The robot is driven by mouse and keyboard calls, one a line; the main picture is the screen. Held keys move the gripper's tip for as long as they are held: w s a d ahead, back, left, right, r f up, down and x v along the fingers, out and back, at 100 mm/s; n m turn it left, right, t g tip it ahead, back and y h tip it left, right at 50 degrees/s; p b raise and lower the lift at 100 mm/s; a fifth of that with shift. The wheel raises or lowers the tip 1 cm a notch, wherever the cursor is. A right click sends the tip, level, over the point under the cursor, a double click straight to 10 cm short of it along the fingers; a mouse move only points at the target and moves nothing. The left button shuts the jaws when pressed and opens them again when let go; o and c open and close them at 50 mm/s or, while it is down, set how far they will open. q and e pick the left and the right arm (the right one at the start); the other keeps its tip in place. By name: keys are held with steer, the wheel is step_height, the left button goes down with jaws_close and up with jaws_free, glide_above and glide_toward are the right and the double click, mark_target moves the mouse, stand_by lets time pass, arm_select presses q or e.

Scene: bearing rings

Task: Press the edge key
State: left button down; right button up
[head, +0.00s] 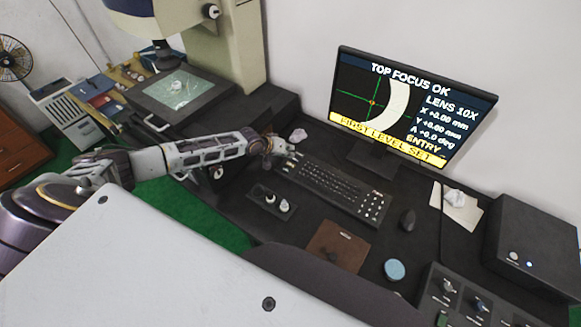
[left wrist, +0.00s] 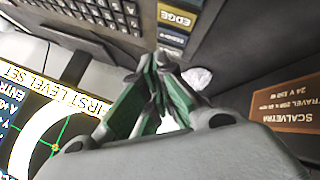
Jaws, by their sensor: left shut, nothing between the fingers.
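The edge key (left wrist: 178,18) shows in the left wrist view as a yellowish key marked EDGE, in a short column of labelled keys beside the black keyboard (left wrist: 90,18). My left gripper (left wrist: 163,58) is shut and empty, its green-padded fingertips together just below that key column. I cannot tell whether they touch a key. In the head view my left gripper (head: 284,149) is over the left end of the keyboard (head: 335,187); the edge key cannot be made out there. The monitor (head: 415,105) reads TOP FOCUS OK, LENS 10X, ENTRY and FIRST LEVEL SET. My right gripper is out of view.
A microscope stage (head: 178,92) stands at the back left. A dark panel with knobs (head: 270,200), a brown pad (head: 337,246), a mouse (head: 407,220) and a blue round lid (head: 394,270) lie around the keyboard. A black box (head: 530,245) is at the right. A crumpled white piece (head: 298,135) lies behind the gripper.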

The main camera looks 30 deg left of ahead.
mark_target(289, 163)
arm_select(q)
steer(key=shift+f+b, duration=0.8)
steer(key=shift+f, duration=0.75)
steer(key=shift+f+b, duration=0.3)
steer(key=shift+f, duration=0.5)
stand_by(1.4)
steer(key=shift+r, duration=0.15)
steer(key=shift+r+p, duration=0.65)
steer(key=shift+p, duration=0.2)
steer(key=shift+r+p, duration=2.35)
steer(key=shift+r, duration=0.15)
